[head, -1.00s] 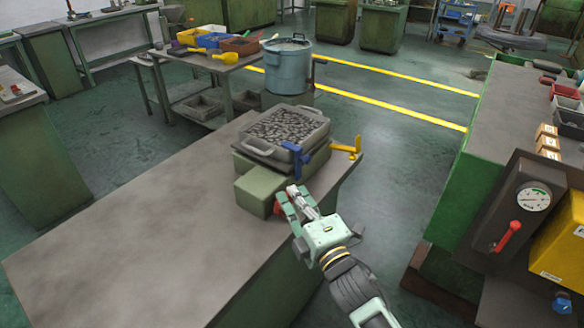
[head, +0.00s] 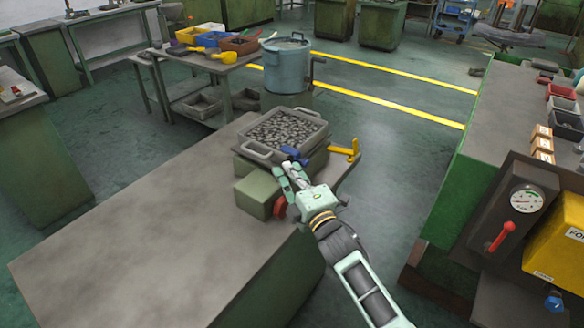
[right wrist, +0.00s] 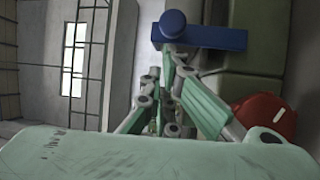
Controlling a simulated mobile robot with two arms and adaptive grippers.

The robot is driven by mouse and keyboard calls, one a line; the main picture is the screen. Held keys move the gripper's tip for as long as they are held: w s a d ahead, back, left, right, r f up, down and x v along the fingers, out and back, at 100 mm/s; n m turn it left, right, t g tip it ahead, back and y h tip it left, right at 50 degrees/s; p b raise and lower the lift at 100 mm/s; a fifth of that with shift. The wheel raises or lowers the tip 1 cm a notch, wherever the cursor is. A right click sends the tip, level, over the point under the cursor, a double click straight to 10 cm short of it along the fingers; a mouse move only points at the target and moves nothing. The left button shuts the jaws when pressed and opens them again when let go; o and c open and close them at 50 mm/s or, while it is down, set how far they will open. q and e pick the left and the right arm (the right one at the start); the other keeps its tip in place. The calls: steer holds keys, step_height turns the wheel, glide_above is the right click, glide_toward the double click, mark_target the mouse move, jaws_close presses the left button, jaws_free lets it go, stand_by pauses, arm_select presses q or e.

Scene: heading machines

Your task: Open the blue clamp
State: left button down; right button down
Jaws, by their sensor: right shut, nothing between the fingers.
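The blue clamp (head: 294,154) sits at the front right corner of the grey tray of metal pieces (head: 258,153). My right gripper (head: 287,173) is just below it in the head view and hides its lower part. In the right wrist view the blue clamp (right wrist: 212,38) shows as a blue bar with a round end, just beyond my fingers (right wrist: 168,75). The fingers are shut with nothing between them. I cannot tell whether they touch the clamp. My left gripper is not in view.
A yellow clamp (head: 345,151) stands right of the tray. A green block with a red round part (head: 280,208) is close beside my right gripper. The table top (head: 150,235) is clear to the left. A gauge panel (head: 512,213) stands at the right.

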steer(key=shift+d+f, duration=0.1)
steer(key=shift+d, duration=0.2)
steer(key=shift+a, duration=0.1)
